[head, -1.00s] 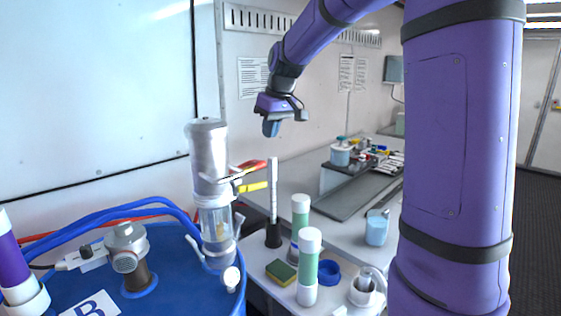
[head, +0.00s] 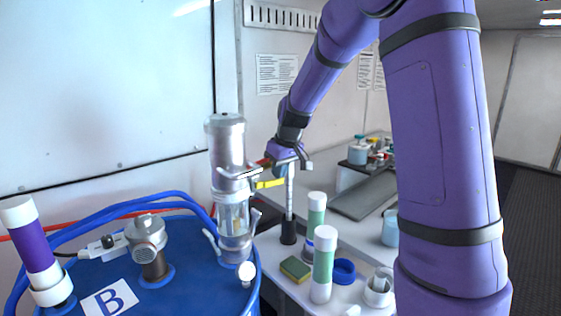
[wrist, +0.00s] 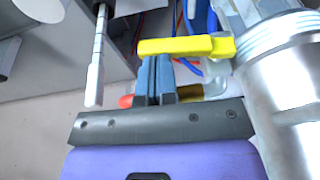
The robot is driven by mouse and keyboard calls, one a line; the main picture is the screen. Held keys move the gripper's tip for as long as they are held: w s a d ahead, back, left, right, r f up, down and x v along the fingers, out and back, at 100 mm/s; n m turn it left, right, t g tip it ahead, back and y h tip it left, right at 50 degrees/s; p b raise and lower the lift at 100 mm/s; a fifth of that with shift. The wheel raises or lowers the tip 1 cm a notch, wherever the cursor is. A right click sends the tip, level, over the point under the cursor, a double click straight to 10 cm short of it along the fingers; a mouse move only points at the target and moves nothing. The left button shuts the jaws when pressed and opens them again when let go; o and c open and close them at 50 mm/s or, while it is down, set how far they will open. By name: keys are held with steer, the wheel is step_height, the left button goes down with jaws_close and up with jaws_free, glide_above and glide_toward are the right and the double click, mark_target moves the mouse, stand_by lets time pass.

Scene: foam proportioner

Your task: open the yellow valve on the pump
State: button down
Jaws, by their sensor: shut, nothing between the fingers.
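The pump (head: 227,145) is a metal and clear cylinder standing upright on the blue drum. Its yellow valve handle (head: 270,184) sticks out to the right, below a red handle (head: 263,162). In the wrist view the yellow handle (wrist: 185,46) lies across the picture, joining the metal pump body (wrist: 290,90) at right. My gripper (wrist: 155,60) is shut and empty, its blue-grey fingertips right at the yellow handle's edge; I cannot tell whether they touch. In the head view my gripper (head: 283,172) is beside the handles, partly hiding the red one.
A graduated white rod (head: 289,190) in a black base stands just right of my gripper. Green tubes with white caps (head: 323,265), a sponge (head: 295,269) and a blue ring (head: 343,271) are on the bench. Blue hoses (head: 120,209) run behind the pump.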

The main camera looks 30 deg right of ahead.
steer(key=shift+d+f+y, duration=0.1)
steer(key=shift+f+y, duration=0.25)
steer(key=shift+y, duration=0.05)
stand_by(0.5)
steer(key=shift+d+f+m+g+y, duration=0.15)
steer(key=shift+f+y, duration=0.3)
steer(key=shift+y, duration=0.25)
steer(key=shift+d+f+m+g+y, duration=0.15)
steer(key=shift+f+y, duration=0.3)
steer(key=shift+y, duration=0.25)
steer(key=f+y, duration=0.1)
steer(key=y, duration=0.1)
steer(key=f+y, duration=0.1)
steer(key=y, duration=0.1)
steer(key=shift+a+f+m+g, duration=0.2)
steer(key=shift+f+m+g, duration=0.1)
steer(key=shift+f, duration=0.1)
steer(key=shift+s+a+f+m+y, duration=0.1)
steer(key=shift+a+f+m+y, duration=0.35)
steer(key=shift+y, duration=0.95)
steer(key=shift+s+a+f+m+y, duration=0.15)
steer(key=shift+a+f+y, duration=0.55)
steer(key=shift+y, duration=0.7)
steer(key=shift+s+a+f+m+y, duration=0.1)
steer(key=shift+a+f+m+y, duration=0.45)
steer(key=shift+y, duration=0.85)
steer(key=shift+d+f+n, duration=0.1)
steer(key=shift+f+n, duration=0.05)
steer(key=shift+n, duration=0.1)
